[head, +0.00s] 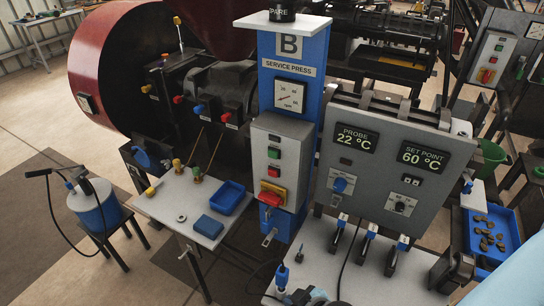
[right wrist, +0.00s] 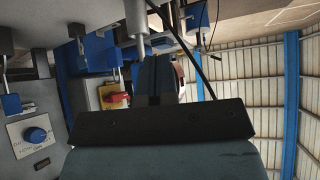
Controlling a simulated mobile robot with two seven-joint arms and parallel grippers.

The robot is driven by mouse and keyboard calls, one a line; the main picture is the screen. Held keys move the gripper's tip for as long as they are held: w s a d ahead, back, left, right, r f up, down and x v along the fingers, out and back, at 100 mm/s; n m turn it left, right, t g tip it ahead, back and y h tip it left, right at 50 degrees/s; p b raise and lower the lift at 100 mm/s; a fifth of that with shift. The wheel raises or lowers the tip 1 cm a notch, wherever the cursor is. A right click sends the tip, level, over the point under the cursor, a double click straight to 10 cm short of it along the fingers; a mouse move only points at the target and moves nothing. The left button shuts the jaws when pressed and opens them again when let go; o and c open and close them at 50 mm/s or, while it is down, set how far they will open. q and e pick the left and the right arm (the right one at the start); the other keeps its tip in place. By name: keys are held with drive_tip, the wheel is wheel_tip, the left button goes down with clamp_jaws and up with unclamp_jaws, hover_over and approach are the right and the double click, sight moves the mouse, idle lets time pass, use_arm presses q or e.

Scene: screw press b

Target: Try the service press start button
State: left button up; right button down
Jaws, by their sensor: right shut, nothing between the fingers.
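The service press (head: 291,69) is a blue column with a grey control box (head: 264,132). The box carries a green button (head: 273,153), a red button (head: 273,172) and a red switch on a yellow plate (head: 268,198). The red switch also shows in the right wrist view (right wrist: 118,97). The buttons cannot be made out there; my gripper's body covers much of that view. My right gripper (head: 307,296) is at the bottom edge of the head view, below the box and apart from it. It is shut and empty. My left gripper is not in view.
A grey panel (head: 385,170) with displays, a blue knob (head: 341,185) and several blue-tipped levers stands right of the press. A blue-handled probe (head: 282,276) stands near my right gripper. A side table (head: 160,205) with a blue tray (head: 228,197) is at left.

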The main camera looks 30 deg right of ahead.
sight(272, 155)
wheel_tip(272, 155, up, 7)
drive_tip(key=d+g, duration=0.2)
drive_tip(key=w+a+r+m+t+y, duration=0.2)
drive_tip(key=w+a+r+t+y, duration=0.15)
drive_tip(key=w, duration=0.35)
drive_tip(key=w+a+r+m+t+y, duration=0.2)
drive_tip(key=w+a+r+t, duration=0.25)
drive_tip(key=w, duration=0.25)
drive_tip(key=w+d+r+m+t+h, duration=0.2)
drive_tip(key=w+d+m+t+h, duration=0.1)
drive_tip(key=m+h, duration=0.6)
drive_tip(key=w+d+r+m+t+h, duration=0.3)
drive_tip(key=w+m+t+h, duration=0.1)
drive_tip(key=m+h, duration=0.5)
drive_tip(key=shift+w+d+r+m+t+b, duration=0.15)
drive_tip(key=shift+w+d+m+t+b, duration=0.35)
drive_tip(key=shift+m, duration=0.8)
drive_tip(key=shift+w+a, duration=0.1)
drive_tip(key=shift+w, duration=0.05)
drive_tip(key=w+d, duration=0.4)
drive_tip(key=d, duration=0.3)
drive_tip(key=shift+w+d+b, duration=0.2)
drive_tip(key=shift+d+b, duration=0.05)
drive_tip(key=shift+b, duration=0.05)
drive_tip(key=shift+w+d, duration=0.2)
drive_tip(key=shift+d, duration=0.15)
